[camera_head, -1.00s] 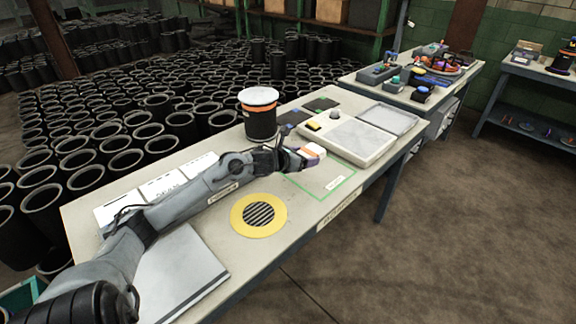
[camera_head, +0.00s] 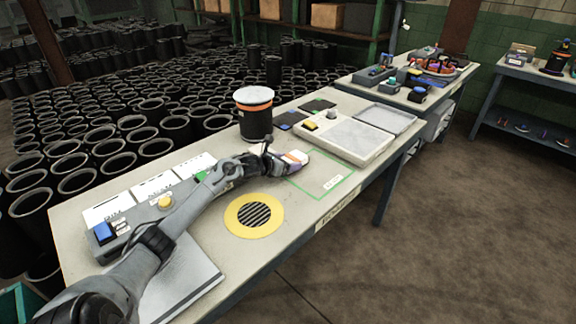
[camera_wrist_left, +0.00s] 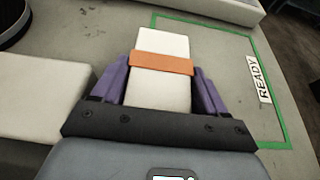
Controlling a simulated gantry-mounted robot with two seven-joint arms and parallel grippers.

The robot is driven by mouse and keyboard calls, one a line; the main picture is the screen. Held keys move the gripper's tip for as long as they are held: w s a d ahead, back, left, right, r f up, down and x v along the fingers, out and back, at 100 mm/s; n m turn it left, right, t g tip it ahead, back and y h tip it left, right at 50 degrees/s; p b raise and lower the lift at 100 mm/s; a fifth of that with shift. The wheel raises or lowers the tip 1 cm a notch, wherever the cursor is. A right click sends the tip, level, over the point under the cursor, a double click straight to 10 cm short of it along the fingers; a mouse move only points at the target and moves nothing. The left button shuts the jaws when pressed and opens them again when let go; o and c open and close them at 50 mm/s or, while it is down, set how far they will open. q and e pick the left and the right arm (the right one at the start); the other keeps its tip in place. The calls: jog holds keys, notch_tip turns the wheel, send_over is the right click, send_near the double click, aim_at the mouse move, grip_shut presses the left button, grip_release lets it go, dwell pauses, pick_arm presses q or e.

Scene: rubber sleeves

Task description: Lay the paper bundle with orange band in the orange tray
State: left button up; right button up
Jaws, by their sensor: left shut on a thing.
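The paper bundle (camera_head: 299,156) is a white block with an orange band around it. In the left wrist view the bundle (camera_wrist_left: 160,92) lies between the purple fingers of my left gripper (camera_wrist_left: 164,90), with the band near its far part. My left gripper (camera_head: 284,162) is shut on the bundle, low over the bench at the left edge of a green-outlined area marked READY (camera_head: 333,183). Whether the bundle touches the bench I cannot tell. I cannot make out an orange tray in either view. My right gripper is not in view.
A black drum with an orange rim and white top (camera_head: 255,122) stands just behind my left gripper. A pale device with a yellow button (camera_head: 345,138) lies beyond. A yellow ring with a grille (camera_head: 254,216) is nearer. The READY area looks clear.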

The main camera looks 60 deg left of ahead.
pick_arm(q)
jog(key=shift+a+f, duration=0.1)
jog(key=shift+f, duration=0.1)
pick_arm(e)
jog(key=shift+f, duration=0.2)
pick_arm(q)
jog(key=o, duration=1.1)
jog(key=shift+c, duration=0.2)
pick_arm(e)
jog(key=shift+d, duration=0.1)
